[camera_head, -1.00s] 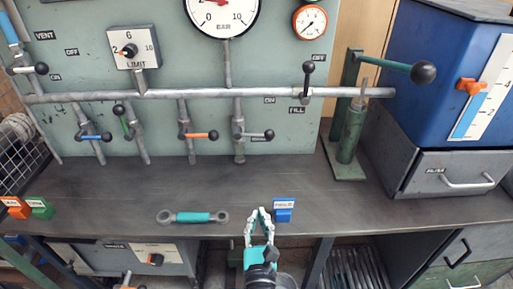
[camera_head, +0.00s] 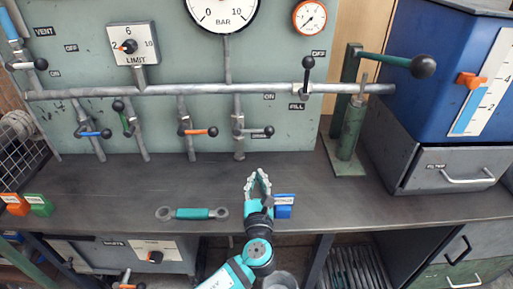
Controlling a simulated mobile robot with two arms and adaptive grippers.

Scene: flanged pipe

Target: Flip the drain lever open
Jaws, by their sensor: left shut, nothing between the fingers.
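Several small valve levers sit on the lower pipes of the panel: a blue one (camera_head: 95,134), a green one (camera_head: 126,124), an orange one (camera_head: 202,132) and a grey, dark-knobbed one (camera_head: 256,132). A label beside the grey one is too small to read, so I cannot tell which lever is the drain. The grey lever points sideways to the right. My left gripper (camera_head: 258,173) is over the bench below the grey lever, apart from it, shut and empty, its fingers pointing toward the panel. My right gripper is not in view.
A teal-handled wrench (camera_head: 192,213) lies on the bench left of my left gripper. A blue block (camera_head: 284,211) stands close to its right. A green hand pump (camera_head: 350,135) stands further right, beside a blue tank (camera_head: 440,60). The bench below the panel is mostly clear.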

